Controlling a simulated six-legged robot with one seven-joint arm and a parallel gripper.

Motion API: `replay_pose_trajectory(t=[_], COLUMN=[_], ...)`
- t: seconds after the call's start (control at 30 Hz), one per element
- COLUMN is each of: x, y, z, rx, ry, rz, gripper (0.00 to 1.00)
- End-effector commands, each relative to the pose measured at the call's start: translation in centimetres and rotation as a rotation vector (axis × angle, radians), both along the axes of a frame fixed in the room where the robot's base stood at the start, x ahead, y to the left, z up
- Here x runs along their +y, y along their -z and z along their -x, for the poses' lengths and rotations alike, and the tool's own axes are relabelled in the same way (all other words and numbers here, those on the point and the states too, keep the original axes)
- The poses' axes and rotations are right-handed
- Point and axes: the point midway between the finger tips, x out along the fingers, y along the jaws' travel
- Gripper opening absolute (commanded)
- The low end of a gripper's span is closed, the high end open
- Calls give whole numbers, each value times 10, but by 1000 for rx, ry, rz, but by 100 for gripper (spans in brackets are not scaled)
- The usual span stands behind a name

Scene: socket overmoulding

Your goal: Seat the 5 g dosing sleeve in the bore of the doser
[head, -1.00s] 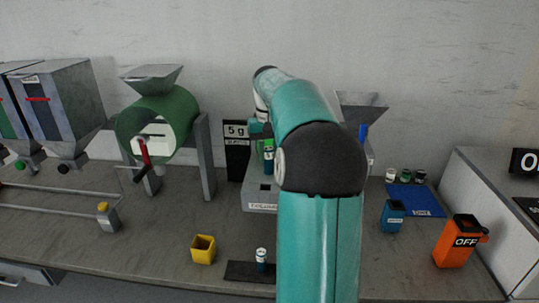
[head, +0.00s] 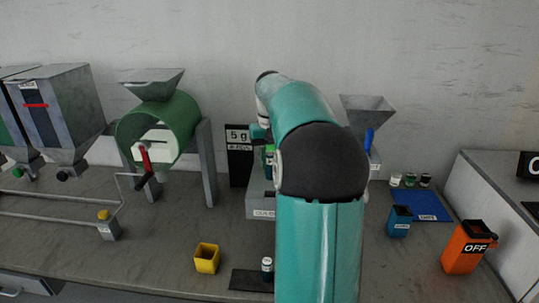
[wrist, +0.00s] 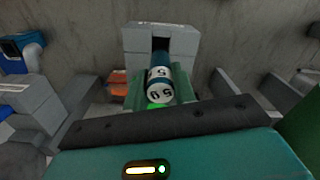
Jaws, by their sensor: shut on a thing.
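The dosing sleeve (wrist: 158,86), a blue cylinder with a white band and white end marked with a 5, is held between the green fingers of my gripper (wrist: 158,92) in the wrist view. Its far end points at a dark opening in a grey block (wrist: 180,42); I cannot tell how far it reaches in. In the head view my gripper (head: 269,158) is at the doser (head: 259,204), largely hidden behind my teal arm. The doser's hopper (head: 366,108) and blue lever (head: 369,139) show to the right of the arm.
A 5 g sign (head: 238,152) stands left of the doser. Another blue-and-white sleeve (head: 267,268) stands on a dark mat (head: 246,280), beside a yellow bin (head: 207,258). A blue bin (head: 399,222), blue mat (head: 425,207) and orange OFF box (head: 466,250) are at right.

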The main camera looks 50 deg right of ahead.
Motion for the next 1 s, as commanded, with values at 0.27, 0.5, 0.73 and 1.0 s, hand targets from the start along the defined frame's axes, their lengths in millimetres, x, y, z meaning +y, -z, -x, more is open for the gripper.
replay_pose_trajectory(t=[0.27, 0.5, 0.73, 1.0], x=[1, 0, 0, 0], y=[25, 43, 48, 48], z=[-1, -2, -3, -3], rx=[2, 1, 0, 0], ry=[-1, 0, 0, 0], rz=[-1, -1, 0, 0], gripper=[0, 0, 0, 0])
